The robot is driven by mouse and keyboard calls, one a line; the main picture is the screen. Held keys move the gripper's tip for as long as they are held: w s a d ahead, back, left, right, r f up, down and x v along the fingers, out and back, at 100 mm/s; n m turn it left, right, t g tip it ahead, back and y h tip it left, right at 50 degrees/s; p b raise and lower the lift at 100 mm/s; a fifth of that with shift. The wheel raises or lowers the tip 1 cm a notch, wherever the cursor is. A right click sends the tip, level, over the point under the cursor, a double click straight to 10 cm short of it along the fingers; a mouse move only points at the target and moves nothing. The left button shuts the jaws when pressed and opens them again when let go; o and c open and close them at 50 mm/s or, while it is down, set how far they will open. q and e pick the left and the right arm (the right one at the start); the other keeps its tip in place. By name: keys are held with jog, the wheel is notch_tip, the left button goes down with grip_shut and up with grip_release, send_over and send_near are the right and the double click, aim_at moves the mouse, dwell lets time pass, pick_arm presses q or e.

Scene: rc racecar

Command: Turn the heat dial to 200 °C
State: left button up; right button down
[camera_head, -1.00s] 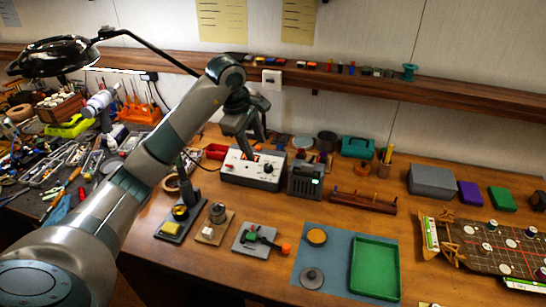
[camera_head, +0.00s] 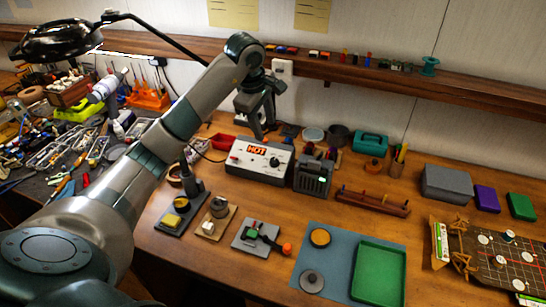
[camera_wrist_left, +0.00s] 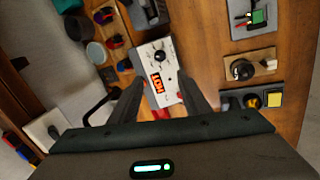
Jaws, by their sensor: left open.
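The white-and-grey heat station (camera_head: 240,161) stands on the wooden bench. Its front panel bears a red HOT display (camera_head: 256,149) and a round black dial (camera_head: 274,162). In the left wrist view the station (camera_wrist_left: 172,95) shows between my fingers, with the dial (camera_wrist_left: 160,56) beyond the display (camera_wrist_left: 157,82). My left gripper (camera_head: 262,134) is open and empty, above and behind the station's back edge, apart from the dial. The dial's scale marks are too small to read. My right gripper is out of view.
A dark grey box (camera_head: 313,173) stands close to the station's right side. A red tray (camera_head: 222,141) lies behind its left. A soldering stand (camera_head: 182,210) and small fixtures stand in front. A wooden shelf (camera_head: 400,75) runs along the wall above. A green tray (camera_head: 379,272) lies at front right.

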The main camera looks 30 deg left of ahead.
aim_at(273, 160)
pick_arm(q)
jog(key=p+x, duration=0.6)
jog(key=x, duration=0.9)
jog(key=shift+p+x, duration=0.4)
jog(key=shift+x, duration=0.5)
jog(key=c, duration=1)
